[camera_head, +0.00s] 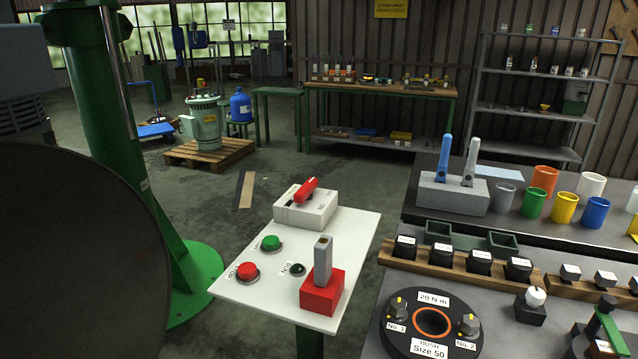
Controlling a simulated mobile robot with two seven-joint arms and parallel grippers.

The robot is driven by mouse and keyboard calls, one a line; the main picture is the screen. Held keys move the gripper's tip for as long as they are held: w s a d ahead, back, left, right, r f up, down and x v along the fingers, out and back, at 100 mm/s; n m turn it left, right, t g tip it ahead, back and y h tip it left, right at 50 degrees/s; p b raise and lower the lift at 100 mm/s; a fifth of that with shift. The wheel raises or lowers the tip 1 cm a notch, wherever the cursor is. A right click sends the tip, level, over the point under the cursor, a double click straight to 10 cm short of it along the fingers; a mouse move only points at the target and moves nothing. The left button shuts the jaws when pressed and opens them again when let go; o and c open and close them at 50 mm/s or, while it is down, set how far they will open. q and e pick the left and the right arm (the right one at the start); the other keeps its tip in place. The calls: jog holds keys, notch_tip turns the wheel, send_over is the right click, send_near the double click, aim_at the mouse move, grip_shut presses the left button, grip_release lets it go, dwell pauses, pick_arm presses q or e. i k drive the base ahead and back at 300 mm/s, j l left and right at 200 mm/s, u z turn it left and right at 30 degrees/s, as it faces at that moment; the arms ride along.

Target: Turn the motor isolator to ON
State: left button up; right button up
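What looks like the motor isolator is a pale grey box (318,212) at the back of the white control panel. Its red handle (305,190) lies on top, angled from lower left to upper right. Small marks on the box are too small to read, so I cannot tell its setting. On the same panel are a green button (270,242), a red button (246,271), a small dark lamp or button (298,269) and a red block (321,291) with an upright grey lever (323,259). Neither of my grippers is in view.
A large dark disc (75,260) and a green column (140,150) fill the left side. A grey workbench (560,240) with tools, cups and labelled knobs stands close right of the panel (259,300). Open floor lies behind the panel.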

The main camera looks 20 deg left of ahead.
aim_at(304, 193)
jog(key=i+j+z, duration=0.2)
jog(key=j, duration=0.3)
jog(key=i+j+z, duration=0.1)
jog(key=j+z, duration=0.15)
jog(key=j, duration=0.3)
jog(key=i+j+z, duration=0.2)
jog(key=j, duration=0.35)
jog(key=j+z, duration=0.2)
jog(key=j, duration=0.35)
